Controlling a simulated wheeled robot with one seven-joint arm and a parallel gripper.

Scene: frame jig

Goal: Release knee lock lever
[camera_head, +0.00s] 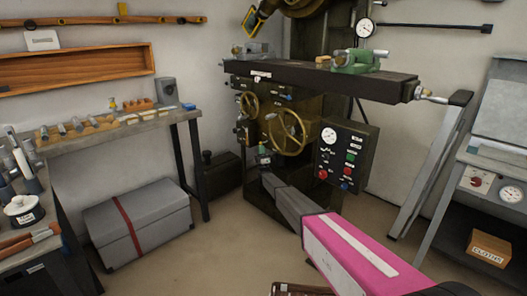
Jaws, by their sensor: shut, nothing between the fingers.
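The milling machine (271,112) stands against the back wall, with a long dark table (330,82) across its top. Two handwheels show on its front, a larger brass one (288,132) and a smaller one (249,104) to the upper left. Small knobs and handles sit around them; I cannot tell which is the knee lock lever. My pink and grey arm reaches from the lower right to the machine's lower front. My gripper (264,158) is small at the arm's far end, below and left of the larger handwheel. It looks shut and empty. Whether it touches the machine is unclear.
A control panel (340,155) with a gauge and coloured buttons stands right of the handwheels. A grey chest (137,222) with a red strap is on the floor at left, below a workbench (130,124). A box marked cloths (489,248) is at lower right.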

